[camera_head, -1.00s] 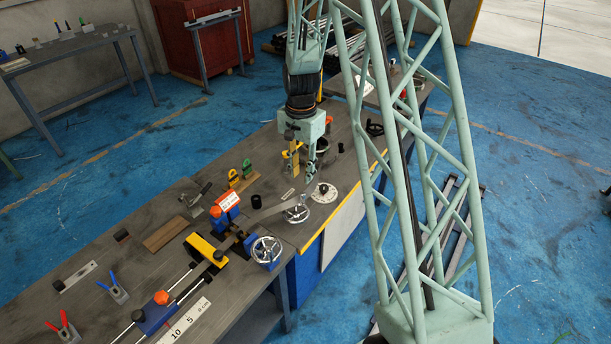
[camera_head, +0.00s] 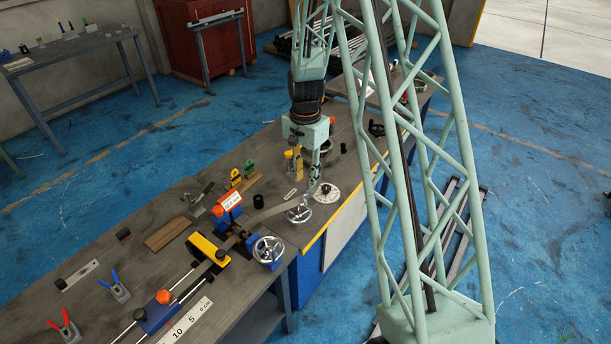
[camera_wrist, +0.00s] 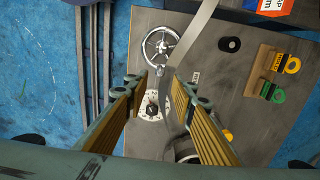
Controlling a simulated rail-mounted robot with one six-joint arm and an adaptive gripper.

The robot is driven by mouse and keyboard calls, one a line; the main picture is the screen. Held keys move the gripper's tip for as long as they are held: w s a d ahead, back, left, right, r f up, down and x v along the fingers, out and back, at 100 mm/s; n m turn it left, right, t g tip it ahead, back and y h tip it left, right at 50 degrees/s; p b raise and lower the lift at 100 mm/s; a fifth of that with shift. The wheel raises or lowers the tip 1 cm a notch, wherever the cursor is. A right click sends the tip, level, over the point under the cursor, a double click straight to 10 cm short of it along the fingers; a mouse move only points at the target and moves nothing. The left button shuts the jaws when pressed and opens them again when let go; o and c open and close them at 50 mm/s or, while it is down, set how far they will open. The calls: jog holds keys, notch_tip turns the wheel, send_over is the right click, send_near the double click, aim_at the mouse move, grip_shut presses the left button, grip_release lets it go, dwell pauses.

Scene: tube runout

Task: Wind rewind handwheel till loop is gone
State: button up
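A silver spoked handwheel (camera_head: 298,214) lies flat on the bench; in the wrist view the handwheel (camera_wrist: 160,44) has a small knob on its near rim. A pale grey band (camera_head: 268,214) runs from the blue and orange unit past this wheel. In the wrist view the band (camera_wrist: 204,18) bends beside the wheel and curves on between my fingers toward a dark round part (camera_wrist: 186,150). My gripper (camera_head: 313,192) points down just behind the wheel. In the wrist view my gripper (camera_wrist: 161,79) is open and empty, its fingertips either side of the knob's line. Contact cannot be told.
A white dial (camera_head: 326,193) lies right of the wheel. A second handwheel (camera_head: 267,250) stands on a blue mount at the bench front. The blue and orange unit (camera_head: 229,203), yellow and green tags (camera_head: 236,176) and a black cylinder (camera_head: 258,201) stand to the left.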

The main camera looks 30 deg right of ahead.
aim_at(305, 193)
jog(key=shift+f+b, duration=1.7)
jog(key=shift+f, duration=2.6)
jog(key=shift+r, duration=0.15)
jog(key=c, duration=0.7)
